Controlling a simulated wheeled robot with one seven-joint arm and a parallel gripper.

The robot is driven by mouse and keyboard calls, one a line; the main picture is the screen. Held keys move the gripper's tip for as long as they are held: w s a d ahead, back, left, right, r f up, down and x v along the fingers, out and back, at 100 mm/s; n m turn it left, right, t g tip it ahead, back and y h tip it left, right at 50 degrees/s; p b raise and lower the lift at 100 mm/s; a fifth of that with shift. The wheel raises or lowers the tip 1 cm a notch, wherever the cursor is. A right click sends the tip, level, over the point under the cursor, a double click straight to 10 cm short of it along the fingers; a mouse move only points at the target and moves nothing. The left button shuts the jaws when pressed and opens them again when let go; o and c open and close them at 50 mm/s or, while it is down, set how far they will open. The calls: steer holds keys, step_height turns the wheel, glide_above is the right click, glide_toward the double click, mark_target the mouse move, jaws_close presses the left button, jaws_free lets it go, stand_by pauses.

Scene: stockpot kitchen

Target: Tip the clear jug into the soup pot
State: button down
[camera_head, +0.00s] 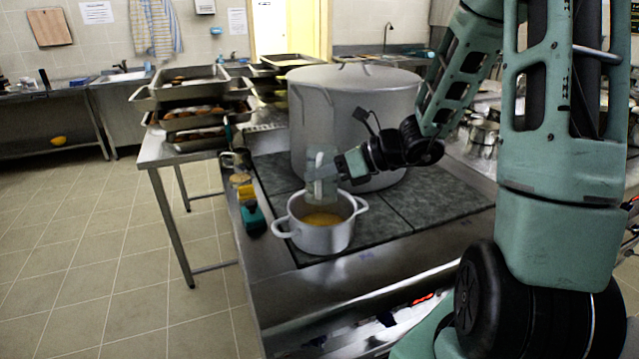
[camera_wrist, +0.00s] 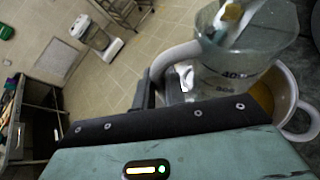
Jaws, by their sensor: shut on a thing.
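The clear jug (camera_head: 321,178) is held above the soup pot in the head view and looks roughly upright. It also shows in the wrist view (camera_wrist: 235,65), with markings on its wall and a pale handle (camera_wrist: 180,55). My gripper (camera_head: 345,166) is shut on the jug's handle, to the right of the jug in the head view. The soup pot (camera_head: 322,238) is small, pale and two-handled, with yellow-orange soup inside. Part of its rim and a handle show beyond the jug in the wrist view (camera_wrist: 287,92). How much the jug holds is unclear.
A large lidded stockpot (camera_head: 345,110) stands close behind the soup pot on the dark cooktop (camera_head: 425,200). Stacked metal trays (camera_head: 190,87) sit on a side table to the left. The floor at left is clear.

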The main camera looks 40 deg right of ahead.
mark_target(320, 186)
steer(key=shift+w+d+f+n+t+h+b, duration=0.1)
steer(key=shift+f+n+t+h+b, duration=0.4)
steer(key=shift+b, duration=1.55)
steer(key=shift+f+n+t+b, duration=0.2)
steer(key=shift+f+n+b, duration=0.4)
steer(key=shift+f+b, duration=1)
step_height(320, 186, up, 5)
steer(key=p, duration=0.3)
steer(key=shift+r, duration=0.15)
